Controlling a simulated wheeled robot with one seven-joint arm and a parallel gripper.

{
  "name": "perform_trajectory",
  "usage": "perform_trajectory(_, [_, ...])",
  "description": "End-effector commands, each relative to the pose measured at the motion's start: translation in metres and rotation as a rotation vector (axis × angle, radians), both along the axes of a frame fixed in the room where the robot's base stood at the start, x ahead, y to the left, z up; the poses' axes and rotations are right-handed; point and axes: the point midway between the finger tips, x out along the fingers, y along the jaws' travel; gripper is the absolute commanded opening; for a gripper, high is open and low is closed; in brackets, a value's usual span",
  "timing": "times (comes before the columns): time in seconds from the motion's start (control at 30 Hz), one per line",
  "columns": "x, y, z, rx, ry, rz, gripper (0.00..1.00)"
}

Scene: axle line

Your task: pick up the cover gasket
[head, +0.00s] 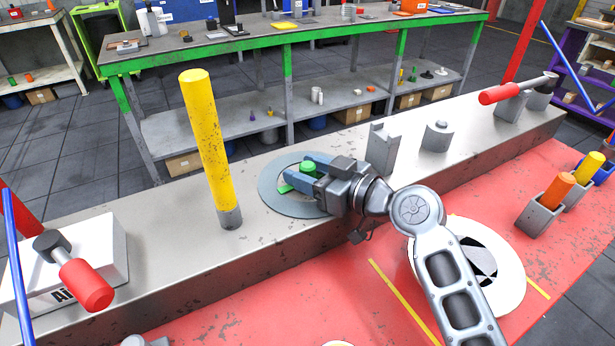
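My gripper (294,164) is low over a round blue-grey ring-shaped disc (270,196) on the long metal bench. The disc looks flat, and my gripper hides its right part. A green piece (308,167) with a rounded top shows between the two blue fingers, and more green shows below the near finger. The fingers stand apart on either side of the green piece. I cannot tell whether they touch it. No label shows whether the disc or the green piece is the cover gasket.
A yellow post (205,140) stands left of the disc. A grey bracket (382,148) and a grey round block (437,136) stand to the right. A white box (75,262) with a red-handled tool is at the left. A white round plate (510,290) lies on the red surface.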

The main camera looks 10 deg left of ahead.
Motion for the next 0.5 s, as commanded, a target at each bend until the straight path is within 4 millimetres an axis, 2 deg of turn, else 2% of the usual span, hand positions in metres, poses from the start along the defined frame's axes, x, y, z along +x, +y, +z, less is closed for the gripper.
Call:
perform_trajectory(0.03, [0.0000,-0.0002,0.0000,0.000,0.000,0.000,0.45])
perform_trajectory(0.4, [-0.0001,-0.0003,0.0000,0.001,0.001,0.000,0.09])
perform_trajectory(0.5, [0.0000,-0.0004,0.0003,0.000,0.000,0.000,0.04])
